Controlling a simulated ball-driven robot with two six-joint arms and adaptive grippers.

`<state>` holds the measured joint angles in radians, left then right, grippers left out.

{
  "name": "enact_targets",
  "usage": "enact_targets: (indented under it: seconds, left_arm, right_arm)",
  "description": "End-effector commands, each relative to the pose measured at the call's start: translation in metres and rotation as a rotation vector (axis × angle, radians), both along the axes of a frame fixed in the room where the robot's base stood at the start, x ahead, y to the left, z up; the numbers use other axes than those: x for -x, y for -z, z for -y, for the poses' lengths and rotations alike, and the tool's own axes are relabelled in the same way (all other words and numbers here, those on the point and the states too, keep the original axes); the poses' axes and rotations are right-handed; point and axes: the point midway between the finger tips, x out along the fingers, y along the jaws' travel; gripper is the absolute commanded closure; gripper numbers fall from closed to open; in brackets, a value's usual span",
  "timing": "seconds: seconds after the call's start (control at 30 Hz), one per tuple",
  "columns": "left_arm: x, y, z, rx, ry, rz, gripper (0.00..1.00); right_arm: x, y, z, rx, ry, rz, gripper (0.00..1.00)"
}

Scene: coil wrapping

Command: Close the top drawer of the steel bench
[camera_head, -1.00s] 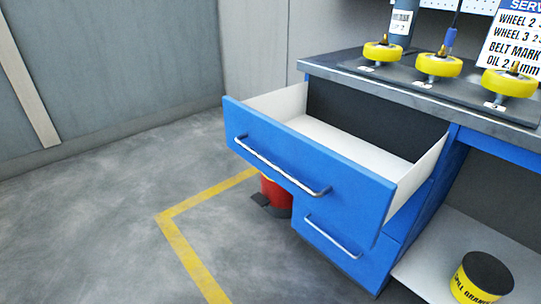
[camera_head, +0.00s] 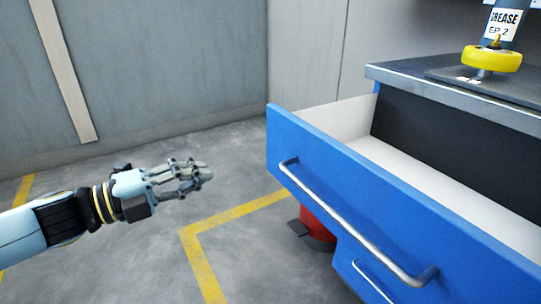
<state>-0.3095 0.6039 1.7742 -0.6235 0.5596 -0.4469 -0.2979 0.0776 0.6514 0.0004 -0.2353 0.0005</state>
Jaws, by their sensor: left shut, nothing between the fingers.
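The top drawer (camera_head: 400,208) of the steel bench (camera_head: 455,92) stands pulled out, with a blue front, a long silver handle (camera_head: 350,228) and a pale, empty-looking inside. Its right end runs out of the picture. My left gripper (camera_head: 208,172) is shut and empty, to the left of the drawer front and apart from it, with its fingers pointing right towards it. My right gripper is not in view.
A lower drawer with a silver handle (camera_head: 371,281) sits below. A red object (camera_head: 322,222) with a dark base stands on the floor behind the drawer front. A yellow wheel (camera_head: 492,60) is on the bench top. The floor at left is clear.

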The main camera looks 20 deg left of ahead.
Motion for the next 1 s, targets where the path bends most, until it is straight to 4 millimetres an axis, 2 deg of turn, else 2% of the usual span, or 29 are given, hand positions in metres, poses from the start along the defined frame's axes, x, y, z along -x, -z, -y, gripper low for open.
enact_targets:
  seconds: [0.1, 0.2, 0.6, 0.8, 1.0]
  left_arm:
    - [-0.013, -0.002, 0.009, 0.005, -0.003, 0.006, 1.00]
    - [-0.029, -0.003, 0.020, 0.008, -0.005, 0.007, 1.00]
    - [-0.094, -0.003, 0.067, 0.009, -0.006, 0.002, 1.00]
    - [-0.108, -0.002, 0.077, 0.006, -0.005, 0.000, 1.00]
    - [-0.111, -0.002, 0.079, 0.006, -0.005, -0.001, 1.00]
  right_arm:
    - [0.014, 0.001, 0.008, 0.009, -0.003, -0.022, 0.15]
    - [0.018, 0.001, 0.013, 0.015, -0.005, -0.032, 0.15]
    - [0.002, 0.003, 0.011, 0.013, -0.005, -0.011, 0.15]
    - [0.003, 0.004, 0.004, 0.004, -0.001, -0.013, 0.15]
    - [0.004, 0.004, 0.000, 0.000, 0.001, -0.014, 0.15]
